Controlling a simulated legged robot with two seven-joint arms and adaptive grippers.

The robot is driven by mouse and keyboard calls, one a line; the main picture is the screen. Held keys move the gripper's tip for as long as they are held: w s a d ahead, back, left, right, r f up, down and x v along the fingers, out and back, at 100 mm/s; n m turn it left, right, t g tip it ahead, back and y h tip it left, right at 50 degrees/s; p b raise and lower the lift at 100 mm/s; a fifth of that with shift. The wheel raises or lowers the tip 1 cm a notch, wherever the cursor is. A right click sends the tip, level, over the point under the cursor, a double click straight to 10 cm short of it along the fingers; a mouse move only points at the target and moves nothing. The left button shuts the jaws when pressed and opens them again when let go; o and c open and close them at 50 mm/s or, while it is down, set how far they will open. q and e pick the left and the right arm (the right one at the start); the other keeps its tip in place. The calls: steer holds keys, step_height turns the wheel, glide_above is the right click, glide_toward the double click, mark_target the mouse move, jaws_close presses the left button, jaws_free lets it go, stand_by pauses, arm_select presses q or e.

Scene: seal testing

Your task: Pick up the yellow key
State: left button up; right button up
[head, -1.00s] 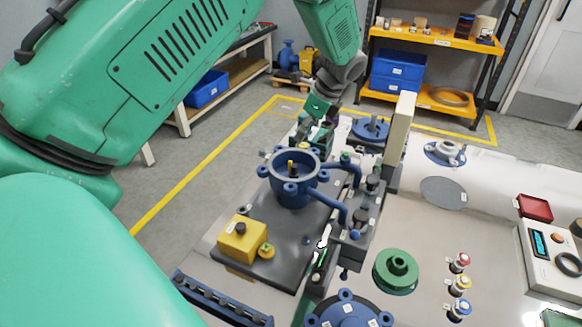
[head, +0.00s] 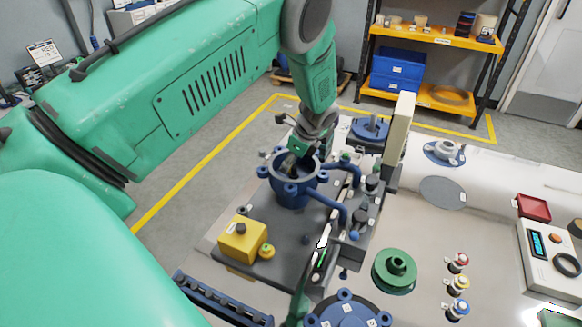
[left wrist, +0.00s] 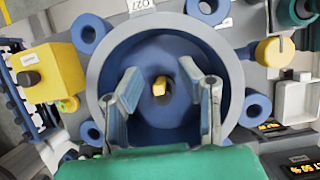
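The yellow key (left wrist: 159,87) stands near the middle of the round blue housing (left wrist: 170,48) in the left wrist view. In the head view the blue housing (head: 293,192) sits on a dark base plate (head: 285,237). My left gripper (head: 291,166) reaches down into the housing's mouth and hides the key there. In the left wrist view my left gripper (left wrist: 167,84) is open, with one finger on each side of the key. I see no contact between the fingers and the key.
A yellow box (head: 240,241) stands at the plate's front left. Blue pipes and a tall beige panel (head: 400,132) are close on the right of the housing. A green flanged part (head: 395,268) and several small capped pieces lie on the bench farther right.

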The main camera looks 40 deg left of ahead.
arm_select(q)
steer(key=shift+r, duration=0.1)
jaws_close()
